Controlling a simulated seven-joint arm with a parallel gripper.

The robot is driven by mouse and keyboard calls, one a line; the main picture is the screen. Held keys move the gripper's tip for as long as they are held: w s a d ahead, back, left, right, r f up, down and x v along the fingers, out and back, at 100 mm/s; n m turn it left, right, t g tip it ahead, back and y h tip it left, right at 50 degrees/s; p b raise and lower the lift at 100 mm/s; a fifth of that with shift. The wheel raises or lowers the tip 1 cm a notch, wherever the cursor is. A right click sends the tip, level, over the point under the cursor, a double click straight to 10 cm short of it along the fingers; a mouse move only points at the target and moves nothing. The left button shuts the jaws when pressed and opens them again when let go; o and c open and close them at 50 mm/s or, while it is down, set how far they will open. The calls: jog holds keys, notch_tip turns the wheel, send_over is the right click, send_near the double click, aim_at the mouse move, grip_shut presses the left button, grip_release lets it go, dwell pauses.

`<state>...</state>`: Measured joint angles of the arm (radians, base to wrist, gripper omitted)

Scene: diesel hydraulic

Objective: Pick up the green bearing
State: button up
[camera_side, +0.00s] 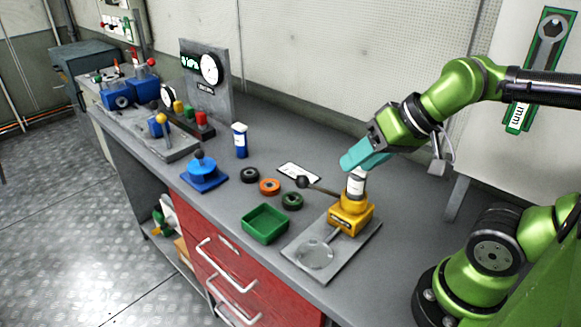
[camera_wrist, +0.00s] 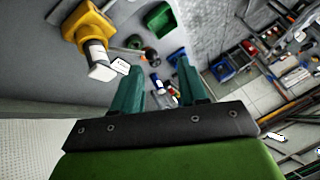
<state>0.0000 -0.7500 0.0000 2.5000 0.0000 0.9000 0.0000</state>
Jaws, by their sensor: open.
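The green bearing (camera_side: 292,201) is a small dark-green ring lying flat on the grey bench, to the right of the orange ring (camera_side: 269,187). My gripper (camera_side: 350,162) is above the bench, up and to the right of the bearing and apart from it. Its teal fingers are just above the top of the yellow press (camera_side: 350,213). In the wrist view my gripper (camera_wrist: 158,85) is open, with nothing held between the fingers.
A green tray (camera_side: 265,223) stands left of the press, which sits on a grey plate (camera_side: 305,262); its dark-knobbed lever reaches left near the bearing. A black ring (camera_side: 250,175), a white card (camera_side: 299,172) and a blue-white bottle (camera_side: 240,140) are further back.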

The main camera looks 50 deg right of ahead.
dwell(0.4)
jog(key=o, duration=0.9)
jog(key=shift+c, duration=0.2)
